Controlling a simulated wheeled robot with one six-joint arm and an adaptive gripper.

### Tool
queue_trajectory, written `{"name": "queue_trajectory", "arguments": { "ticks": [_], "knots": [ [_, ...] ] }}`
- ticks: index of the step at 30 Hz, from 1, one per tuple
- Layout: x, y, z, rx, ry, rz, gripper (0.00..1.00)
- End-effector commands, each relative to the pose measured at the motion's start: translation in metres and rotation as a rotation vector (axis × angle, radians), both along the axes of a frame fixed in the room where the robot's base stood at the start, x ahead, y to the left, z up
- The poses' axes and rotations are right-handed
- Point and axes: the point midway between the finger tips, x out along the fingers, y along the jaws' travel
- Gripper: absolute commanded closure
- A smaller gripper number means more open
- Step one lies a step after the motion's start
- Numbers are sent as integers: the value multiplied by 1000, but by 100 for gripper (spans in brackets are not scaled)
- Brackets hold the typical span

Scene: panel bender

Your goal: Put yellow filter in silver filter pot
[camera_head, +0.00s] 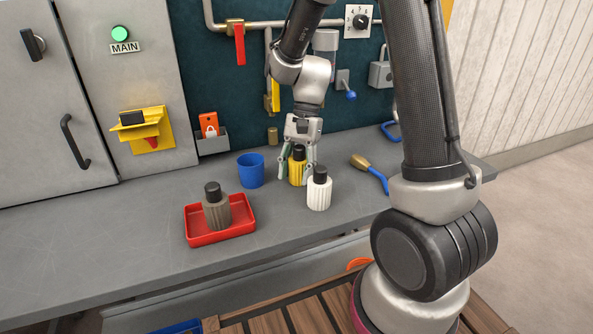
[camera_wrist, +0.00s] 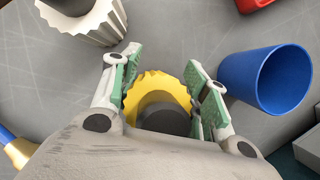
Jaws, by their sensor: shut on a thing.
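The yellow filter (camera_head: 296,172), ribbed with a black top, stands upright at the back of the grey bench. My gripper (camera_head: 298,160) comes down over it from above. In the wrist view my gripper (camera_wrist: 165,88) has its green-padded fingers on either side of the yellow filter (camera_wrist: 152,87), shut on it. The fingers and palm hide part of it. A silver cylindrical housing (camera_head: 326,40) is on the wall pipework, up and right of the gripper. It looks like the silver filter pot, but its opening cannot be made out.
A white filter (camera_head: 319,194) stands close in front right of the gripper. A blue cup (camera_head: 250,171) is to the left. A red tray (camera_head: 222,237) holds a brown-grey filter (camera_head: 216,210). Valves and pipes line the wall.

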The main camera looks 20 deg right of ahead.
Motion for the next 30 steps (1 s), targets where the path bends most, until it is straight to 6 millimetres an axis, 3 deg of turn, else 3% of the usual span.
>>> {"name": "queue_trajectory", "arguments": {
  "ticks": [5,6,9,22,30],
  "knots": [
    [0,0,-3,0,2,-1,79],
    [0,0,-3,0,1,0,51],
    [0,0,-3,0,0,0,34],
    [2,-1,6,1,-2,-1,34],
    [18,-17,58,0,-5,-2,34]
  ]
}}
